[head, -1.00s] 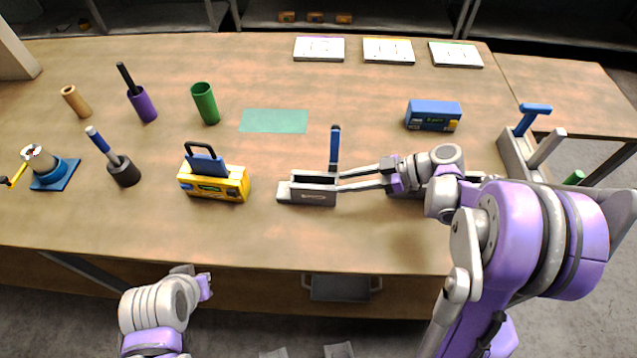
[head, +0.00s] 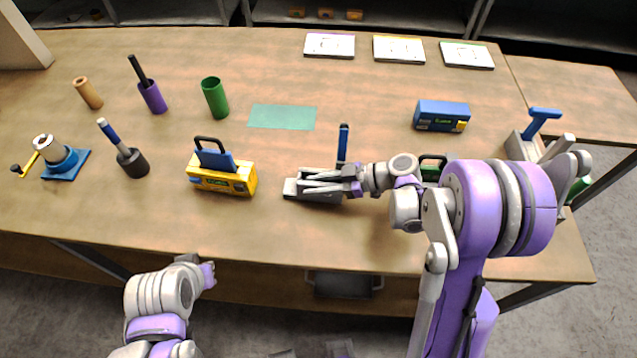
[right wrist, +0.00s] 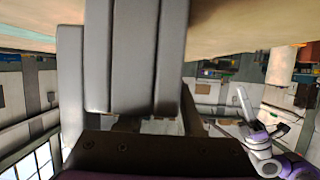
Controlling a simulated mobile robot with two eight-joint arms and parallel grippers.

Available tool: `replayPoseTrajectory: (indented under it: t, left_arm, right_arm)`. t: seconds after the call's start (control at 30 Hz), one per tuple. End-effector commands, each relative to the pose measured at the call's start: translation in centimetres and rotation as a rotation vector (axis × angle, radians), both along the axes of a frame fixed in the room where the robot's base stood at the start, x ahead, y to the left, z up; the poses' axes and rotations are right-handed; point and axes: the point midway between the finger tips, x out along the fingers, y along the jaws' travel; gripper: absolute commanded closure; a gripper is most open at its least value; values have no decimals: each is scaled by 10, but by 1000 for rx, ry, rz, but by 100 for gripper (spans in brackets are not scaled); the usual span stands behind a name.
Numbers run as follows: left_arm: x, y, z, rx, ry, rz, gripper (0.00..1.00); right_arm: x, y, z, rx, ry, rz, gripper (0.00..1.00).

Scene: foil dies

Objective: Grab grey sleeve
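The grey sleeve (head: 291,188) is a box-like block on the middle of the table in the head view, largely covered by my right gripper. My right gripper (head: 304,180) lies over it from the right, its two fingers apart and along the sleeve. Whether they touch it I cannot tell. In the right wrist view, grey slabs fill the upper middle, and finger and sleeve are hard to separate. My left gripper (head: 208,274) is off the table's front edge, its fingertips too small to judge.
A blue upright handle (head: 343,142) stands just behind the sleeve. A yellow box (head: 222,183) with a blue handle is to its left. A green mat (head: 282,117) lies behind.

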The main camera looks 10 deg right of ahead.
Motion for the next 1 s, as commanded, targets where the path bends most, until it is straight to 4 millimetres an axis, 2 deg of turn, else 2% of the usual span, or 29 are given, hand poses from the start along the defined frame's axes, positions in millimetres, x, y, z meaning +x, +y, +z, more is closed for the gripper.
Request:
replayPoseTrajectory:
  t: [0.23, 0.4, 0.43, 1.0]
  left_arm:
    - [0, 0, 0, 0, 0, 0, 100]
    - [0, 0, 0, 0, 0, 0, 100]
    - [0, 0, 0, 0, 0, 0, 100]
    - [0, 0, 0, 0, 0, 0, 100]
  right_arm:
    - [0, 1, -1, 0, 1, 0, 67]
    - [0, 1, -1, 0, 0, 0, 97]
    - [0, 1, -1, 0, 0, 0, 100]
    - [0, 1, -1, -1, 0, 0, 100]
